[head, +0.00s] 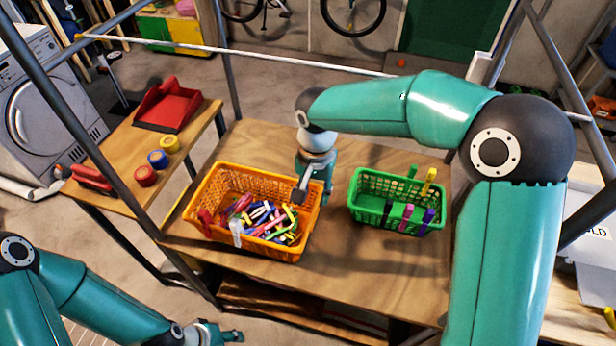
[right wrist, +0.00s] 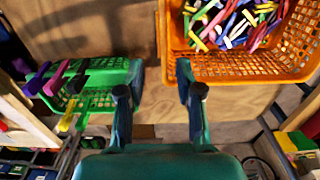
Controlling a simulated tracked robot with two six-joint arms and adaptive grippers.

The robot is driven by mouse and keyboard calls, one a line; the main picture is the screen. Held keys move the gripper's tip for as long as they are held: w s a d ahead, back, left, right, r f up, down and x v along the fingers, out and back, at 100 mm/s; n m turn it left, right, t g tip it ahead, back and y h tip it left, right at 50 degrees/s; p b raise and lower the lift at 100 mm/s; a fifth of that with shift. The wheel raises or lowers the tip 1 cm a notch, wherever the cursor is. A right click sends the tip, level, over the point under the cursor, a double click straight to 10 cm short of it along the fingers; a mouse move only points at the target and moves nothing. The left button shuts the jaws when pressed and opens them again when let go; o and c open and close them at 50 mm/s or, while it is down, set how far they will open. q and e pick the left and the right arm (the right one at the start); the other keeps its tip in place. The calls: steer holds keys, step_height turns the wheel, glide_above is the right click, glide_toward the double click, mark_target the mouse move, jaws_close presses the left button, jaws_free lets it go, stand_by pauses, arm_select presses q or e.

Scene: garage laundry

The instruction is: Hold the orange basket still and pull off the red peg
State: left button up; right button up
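The orange basket (head: 283,179) stands on the wooden table, full of loose coloured pegs. A red peg (head: 205,217) is clipped on its rim at the near left, and a pale peg (head: 236,230) is on its front rim. My right gripper (head: 301,192) is at the basket's right rim. In the right wrist view its fingers (right wrist: 156,92) are apart, with the edge of the orange basket (right wrist: 245,67) showing between them; I cannot tell whether they touch it. My left gripper (head: 222,335) is low at the picture's bottom, away from the basket, its fingers too small to judge.
A green basket (head: 371,184) with several clipped pegs stands to the right on the same table. A side table (head: 125,140) at left holds a red dustpan (head: 168,106) and tape rolls (head: 157,159). Metal frame posts (head: 75,105) rise around the table. Bare tabletop lies in front.

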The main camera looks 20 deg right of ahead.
mark_target(313, 218)
steer(key=f+b, duration=0.2)
steer(key=f, duration=0.1)
steer(key=shift+w+a+f, duration=0.1)
steer(key=shift+w+a, duration=0.05)
steer(key=shift+w, duration=0.25)
steer(key=f+b, duration=0.1)
steer(key=f, duration=0.1)
steer(key=f+b, duration=0.4)
steer(key=shift+s+f, duration=0.25)
arm_select(q)
step_height(313, 218, down, 8)
steer(key=b, duration=0.1)
steer(key=shift+s, duration=0.15)
arm_select(e)
steer(key=shift+w+f, duration=0.1)
steer(key=shift+f, duration=0.55)
arm_select(q)
steer(key=shift+a+f, duration=0.1)
arm_select(e)
jaws_close()
arm_select(q)
steer(key=shift+s, duration=0.1)
steer(key=shift+c, duration=0.3)
